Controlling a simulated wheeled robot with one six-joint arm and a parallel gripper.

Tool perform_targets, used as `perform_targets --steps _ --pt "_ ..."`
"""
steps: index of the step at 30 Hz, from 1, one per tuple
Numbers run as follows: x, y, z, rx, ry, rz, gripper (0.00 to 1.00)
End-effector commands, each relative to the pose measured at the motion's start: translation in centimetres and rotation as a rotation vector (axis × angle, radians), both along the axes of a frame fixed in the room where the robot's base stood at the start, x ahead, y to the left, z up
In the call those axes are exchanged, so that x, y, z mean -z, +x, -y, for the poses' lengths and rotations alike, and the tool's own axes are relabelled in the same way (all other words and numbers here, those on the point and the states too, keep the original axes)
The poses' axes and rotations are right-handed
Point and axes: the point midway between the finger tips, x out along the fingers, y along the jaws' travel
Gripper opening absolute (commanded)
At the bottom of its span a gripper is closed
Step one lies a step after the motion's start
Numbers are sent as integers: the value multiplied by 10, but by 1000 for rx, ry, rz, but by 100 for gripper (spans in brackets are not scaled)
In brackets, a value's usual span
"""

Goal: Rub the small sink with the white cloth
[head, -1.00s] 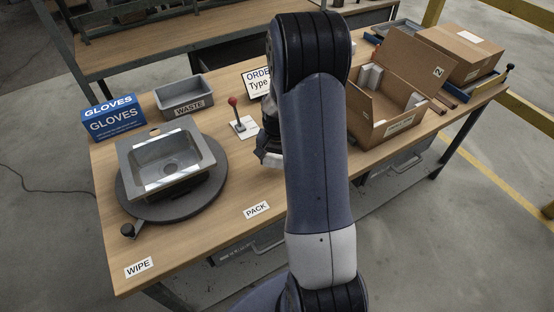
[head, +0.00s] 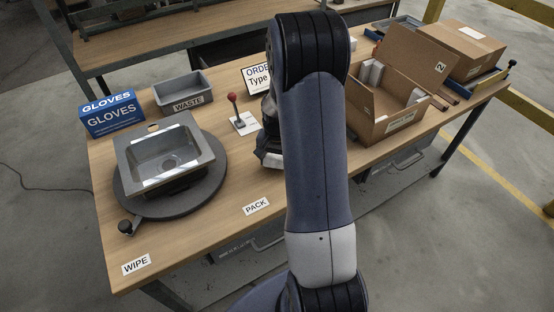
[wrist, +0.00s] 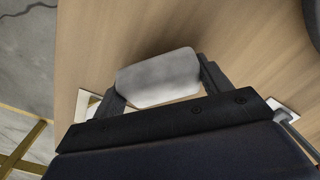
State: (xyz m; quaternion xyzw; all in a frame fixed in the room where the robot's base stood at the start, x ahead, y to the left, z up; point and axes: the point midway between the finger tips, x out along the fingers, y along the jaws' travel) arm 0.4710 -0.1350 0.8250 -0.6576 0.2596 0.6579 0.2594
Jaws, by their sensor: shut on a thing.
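The small grey sink (head: 192,132) sits on a round dark turntable (head: 205,196) at the left of the table. Its basin is empty, with a drain in the floor and bright reflections. My gripper (wrist: 160,82) is shut on the white cloth (wrist: 158,76), a pale rounded pad held between the two fingers in the wrist view. In the head view my gripper (head: 268,150) is right of the sink, apart from it, and mostly hidden behind my arm. The cloth cannot be seen there.
A gloves box (head: 112,116) and a grey waste bin (head: 183,92) stand behind the sink. A red-knobbed lever (head: 236,112) stands between the bin and my arm. An open carton (head: 382,118) is at the right. Bare wood lies around the PACK label (head: 256,206).

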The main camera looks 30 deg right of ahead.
Motion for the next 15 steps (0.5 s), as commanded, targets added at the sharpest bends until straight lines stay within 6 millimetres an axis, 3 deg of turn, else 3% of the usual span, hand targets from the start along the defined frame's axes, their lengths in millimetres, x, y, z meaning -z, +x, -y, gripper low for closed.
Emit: perform_targets --steps 15 --pt "11 0 0 0 0 0 36"
